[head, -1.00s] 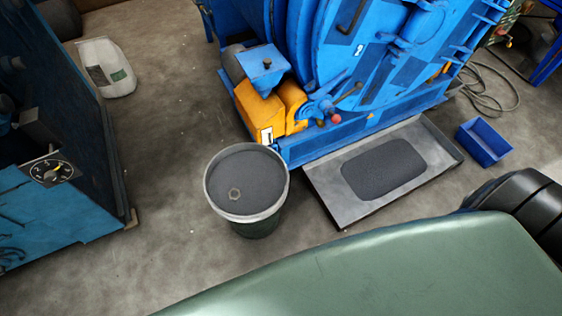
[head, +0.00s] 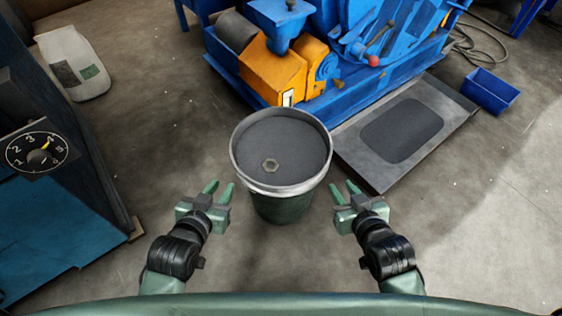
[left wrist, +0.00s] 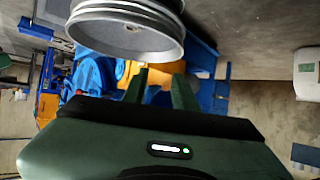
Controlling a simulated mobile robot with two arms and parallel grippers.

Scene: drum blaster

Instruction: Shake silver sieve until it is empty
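The silver sieve (head: 262,186) is a round, silver-rimmed vessel full of dark grey grit, with a hex nut (head: 270,165) on top. It sits level on a dark green bucket (head: 281,208). My left gripper (head: 217,190) is open and empty, just left of the sieve and apart from it. My right gripper (head: 345,191) is open and empty, just right of it. In the left wrist view the silver rim (left wrist: 125,38) fills the top, beyond the two spread fingers of my left gripper (left wrist: 160,85).
A blue machine (head: 390,40) with an orange motor housing (head: 272,72) stands behind. A grey tray (head: 375,170) with dark grit lies to the right, a blue bin (head: 489,92) farther right. A blue cabinet with a dial (head: 40,153) is at left, a white sack (head: 75,63) behind it.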

